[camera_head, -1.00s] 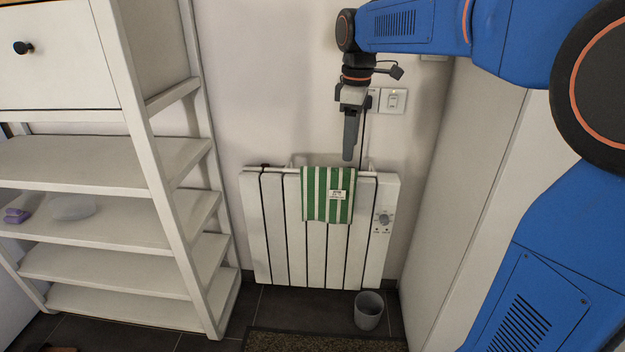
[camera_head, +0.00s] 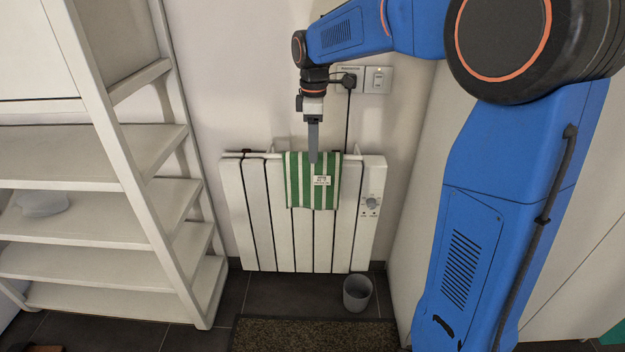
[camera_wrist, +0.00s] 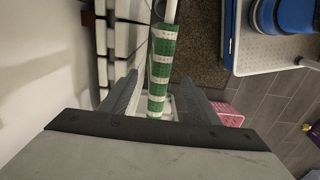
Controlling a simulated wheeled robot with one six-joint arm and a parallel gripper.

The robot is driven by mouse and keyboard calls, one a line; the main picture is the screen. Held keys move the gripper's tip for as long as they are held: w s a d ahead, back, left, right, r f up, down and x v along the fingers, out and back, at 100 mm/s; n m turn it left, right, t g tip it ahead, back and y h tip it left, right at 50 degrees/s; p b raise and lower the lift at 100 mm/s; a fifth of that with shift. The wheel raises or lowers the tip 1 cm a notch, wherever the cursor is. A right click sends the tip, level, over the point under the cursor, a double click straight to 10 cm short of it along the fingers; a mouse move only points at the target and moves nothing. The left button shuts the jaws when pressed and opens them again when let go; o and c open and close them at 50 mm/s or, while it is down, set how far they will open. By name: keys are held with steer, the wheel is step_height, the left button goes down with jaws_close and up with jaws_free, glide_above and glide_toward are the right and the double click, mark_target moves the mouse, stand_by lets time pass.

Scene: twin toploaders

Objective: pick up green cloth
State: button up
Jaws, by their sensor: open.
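The green and white striped cloth (camera_head: 298,185) hangs folded over the top rail of the white wall heater, with a small white label on its front. My gripper (camera_head: 313,160) points down at the cloth's top edge, its fingertips overlapping the cloth in the head view. In the wrist view the cloth (camera_wrist: 160,72) runs up between the two spread fingers of my gripper (camera_wrist: 157,95). The fingers are open, one on each side of the cloth, and do not appear closed on it. The far side of the cloth is hidden in the head view.
The white heater (camera_head: 262,215) has a dial at its right. A white shelf unit (camera_head: 150,190) stands at the left and a pale panel (camera_head: 415,170) at the right. A grey bin (camera_head: 357,293) and a dark mat (camera_head: 300,335) lie below. A switch plate (camera_head: 378,80) is behind my wrist.

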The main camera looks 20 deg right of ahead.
mark_target(313, 165)
steer(key=shift+a+f, duration=0.1)
steer(key=shift+f, duration=3.5)
steer(key=shift+c, duration=0.7)
steer(key=c, duration=1.1)
steer(key=shift+c, duration=0.2)
steer(key=shift+r, duration=0.15)
